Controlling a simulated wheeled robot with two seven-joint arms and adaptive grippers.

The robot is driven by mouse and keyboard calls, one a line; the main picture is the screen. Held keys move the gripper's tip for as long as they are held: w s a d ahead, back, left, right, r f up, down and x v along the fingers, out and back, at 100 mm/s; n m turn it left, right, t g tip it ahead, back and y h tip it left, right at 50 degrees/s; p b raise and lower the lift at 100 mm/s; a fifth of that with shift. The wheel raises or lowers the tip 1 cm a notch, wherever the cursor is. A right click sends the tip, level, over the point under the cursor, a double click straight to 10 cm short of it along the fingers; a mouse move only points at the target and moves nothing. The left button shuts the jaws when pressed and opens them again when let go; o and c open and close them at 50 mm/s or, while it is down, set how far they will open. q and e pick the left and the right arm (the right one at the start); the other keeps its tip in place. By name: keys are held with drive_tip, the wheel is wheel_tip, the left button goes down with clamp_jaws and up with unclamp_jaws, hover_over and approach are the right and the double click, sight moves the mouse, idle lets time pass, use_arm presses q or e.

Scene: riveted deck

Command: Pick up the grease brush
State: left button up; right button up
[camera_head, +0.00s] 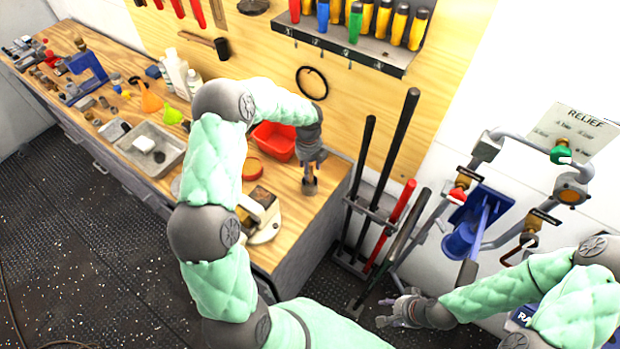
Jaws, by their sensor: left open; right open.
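My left gripper (311,166) points down over the right end of the wooden workbench (285,222). It is open. Directly below its fingers stands a small brown and grey cup-like thing (309,186); I cannot tell whether they touch. I cannot clearly make out the grease brush; it may be at this cup, partly hidden by the fingers. My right gripper (398,312) is open and empty, low over the dark floor at the lower right, well away from the bench.
A red bin (274,141) stands just left of my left gripper. A metal tray (133,138), bottles (176,75) and a blue vise (88,72) lie further left. A rack of long bars (387,175) stands right of the bench, near pipes with valves (485,150).

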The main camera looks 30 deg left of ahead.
use_arm(q)
drive_tip(key=f, duration=0.5)
drive_tip(key=shift+w+f, duration=0.1)
drive_tip(key=shift+w, duration=0.15)
clamp_jaws()
